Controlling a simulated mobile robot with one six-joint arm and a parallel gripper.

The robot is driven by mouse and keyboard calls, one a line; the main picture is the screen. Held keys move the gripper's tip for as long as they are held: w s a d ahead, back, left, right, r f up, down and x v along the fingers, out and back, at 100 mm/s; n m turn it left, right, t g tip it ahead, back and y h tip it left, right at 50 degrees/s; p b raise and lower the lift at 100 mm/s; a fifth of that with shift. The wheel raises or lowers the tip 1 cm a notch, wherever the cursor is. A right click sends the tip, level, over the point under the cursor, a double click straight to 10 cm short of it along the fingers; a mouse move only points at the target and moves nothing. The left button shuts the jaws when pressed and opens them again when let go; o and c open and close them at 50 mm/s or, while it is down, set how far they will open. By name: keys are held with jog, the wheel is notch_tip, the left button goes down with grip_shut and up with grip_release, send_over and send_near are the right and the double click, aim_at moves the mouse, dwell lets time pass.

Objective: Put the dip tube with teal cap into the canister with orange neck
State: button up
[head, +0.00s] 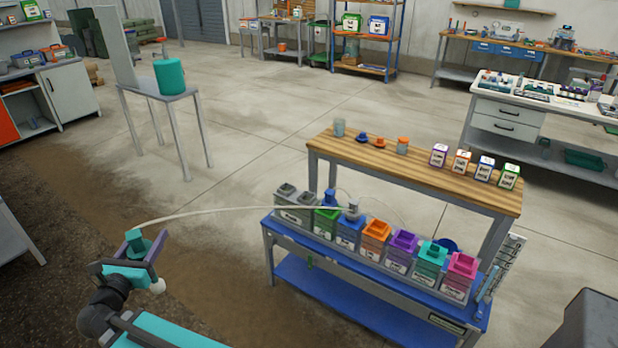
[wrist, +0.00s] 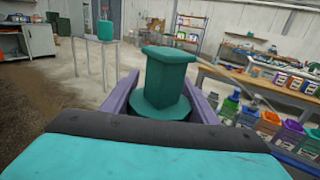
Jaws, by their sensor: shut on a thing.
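The dip tube's teal cap (head: 137,243) is between the purple jaws of my gripper (head: 133,262), at the left of the head view. In the wrist view the cap (wrist: 166,80) stands upright between the jaws. The tube below it is mostly hidden; a pale rounded end shows under the gripper. A thin pale hose (head: 230,208) arcs from the cap towards the skid. The canister with orange neck (head: 373,246) stands in the skid's row, well to the right of my gripper; its orange neck shows in the wrist view (wrist: 268,118).
On the blue skid shelf, grey, green and blue canisters stand left of the orange one; purple (head: 400,251), teal (head: 428,264) and magenta (head: 460,276) ones stand right. A wooden shelf (head: 420,168) behind holds small containers. Open floor lies between my gripper and the skid.

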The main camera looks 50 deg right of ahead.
jog(key=s+d+f+m+g+h+b, duration=0.1)
jog(key=s+d+m+g+b, duration=0.1)
jog(key=d, duration=1.2)
jog(key=s+d+f+m+g+h+b, duration=0.1)
jog(key=s+d+f+g+b, duration=0.15)
jog(key=d, duration=1.15)
jog(key=s+d+f+m+g+h+b, duration=0.1)
jog(key=s+d+m+g+b, duration=0.15)
jog(key=d, duration=1.05)
jog(key=s+d+f+m+g+b, duration=0.1)
jog(key=s+d+m+g+b, duration=0.2)
jog(key=s+d, duration=2.9)
jog(key=g+b, duration=0.2)
jog(key=g, duration=0.1)
jog(key=shift+s+f+m+g+b, duration=0.15)
jog(key=shift+m+g+b, duration=0.15)
jog(key=shift+m+g, duration=0.1)
jog(key=shift+f, duration=0.1)
jog(key=shift+f+b, duration=7.65)
jog(key=shift+f, duration=1.3)
